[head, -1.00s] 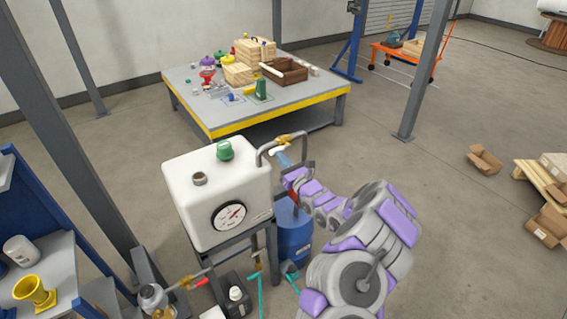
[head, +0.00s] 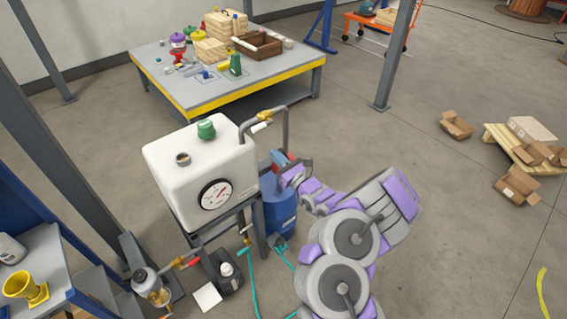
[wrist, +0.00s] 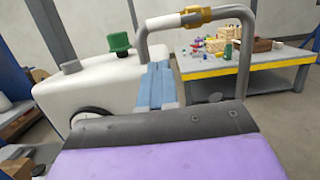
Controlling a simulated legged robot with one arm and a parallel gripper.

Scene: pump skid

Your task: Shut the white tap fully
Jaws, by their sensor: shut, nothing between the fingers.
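The white tap (head: 261,127) is a short white lever by a brass valve body (head: 265,116) on the grey bent pipe above the white tank (head: 185,160). In the wrist view the white lever (wrist: 163,22) appears along the pipe's upper run, left of the brass body (wrist: 197,15). My gripper (head: 277,155) is below and slightly right of the tap, beside the tank, apart from the lever. In the wrist view its blue fingers (wrist: 156,80) are together and empty, under the pipe arch. I cannot tell the tap's exact angle to the pipe.
The tank has a green cap (head: 206,129) and a gauge (head: 215,194). A blue drum (head: 280,212) stands under my arm. Another valve with a red handle (head: 190,263) is lower left. A workbench (head: 200,95) with loose objects stands behind.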

